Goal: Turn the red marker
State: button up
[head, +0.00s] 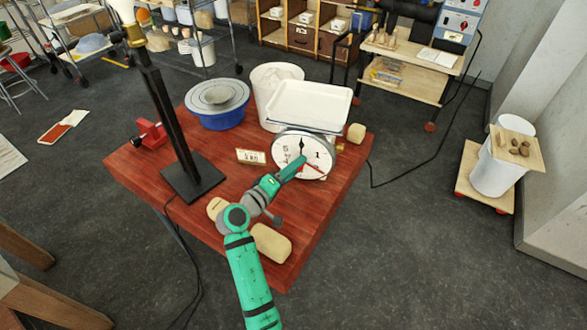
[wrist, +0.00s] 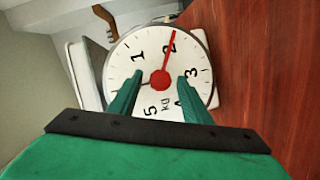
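The red marker (wrist: 172,48) is a thin red hand with a round red hub on the white dial (wrist: 150,55) of a kitchen scale. In the wrist view it points at the 2. In the head view the red marker (head: 314,168) slants down to the right on the dial (head: 320,158). My gripper (wrist: 160,78) is open, with a green fingertip on each side of the hub; I cannot tell whether they touch it. In the head view my gripper (head: 299,164) is in front of the dial and hides its middle. A black needle (head: 302,147) points up.
The scale carries a white tray (head: 310,103) and stands on a red wooden table (head: 135,172). A black post on a square base (head: 194,176) stands left. A blue tub (head: 220,119), white bucket (head: 262,80), small card (head: 251,157) and pale blocks (head: 271,243) surround it.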

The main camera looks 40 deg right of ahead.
jog(key=shift+a, duration=0.1)
jog(key=v, duration=1)
jog(key=shift+a, duration=0.3)
jog(key=shift+f, duration=0.1)
dwell(0.3)
